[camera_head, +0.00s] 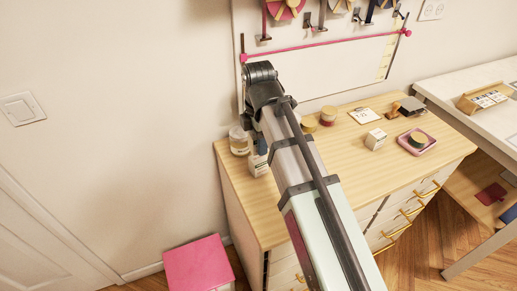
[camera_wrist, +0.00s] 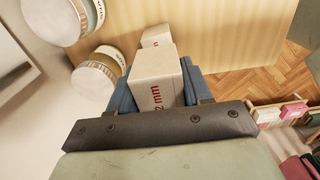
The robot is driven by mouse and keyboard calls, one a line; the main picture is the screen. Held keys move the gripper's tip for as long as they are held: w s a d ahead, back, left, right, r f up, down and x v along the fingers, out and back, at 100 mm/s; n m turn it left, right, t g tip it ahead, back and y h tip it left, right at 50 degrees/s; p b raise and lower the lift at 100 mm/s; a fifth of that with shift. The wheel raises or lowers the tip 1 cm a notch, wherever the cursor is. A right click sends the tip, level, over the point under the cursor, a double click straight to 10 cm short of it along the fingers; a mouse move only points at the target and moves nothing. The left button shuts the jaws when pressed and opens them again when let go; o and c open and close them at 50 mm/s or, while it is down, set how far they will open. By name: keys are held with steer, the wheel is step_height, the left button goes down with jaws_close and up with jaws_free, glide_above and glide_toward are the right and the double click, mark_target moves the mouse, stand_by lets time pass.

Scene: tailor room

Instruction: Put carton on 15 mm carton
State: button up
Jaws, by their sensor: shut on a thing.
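My gripper is shut on a white carton (camera_wrist: 158,80), held between its blue fingers in the wrist view. Red print on its side ends in "2 mm"; the start of the print is hidden. A second white carton (camera_wrist: 156,36) with red print shows just beyond it, partly covered; I cannot read its size or tell whether the two touch. In the head view, a white carton (camera_head: 257,163) shows beside my arm at the desk's left end, and my arm hides most of the gripper. Another white carton (camera_head: 376,139) stands alone on the desk.
Two round, light-lidded jars (camera_wrist: 98,73) (camera_wrist: 75,15) stand left of the held carton in the wrist view. The wooden desk (camera_head: 340,170) also bears a pink tray (camera_head: 417,142), a calendar card (camera_head: 364,116) and a stamp (camera_head: 392,110). Its front middle is clear. A pink stool (camera_head: 198,264) stands below.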

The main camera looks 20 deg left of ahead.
steer(key=shift+f, duration=1.7)
steer(key=shift+f, duration=0.1)
steer(key=o, duration=1.1)
step_height(320, 180, up, 12)
steer(key=shift+r, duration=0.1)
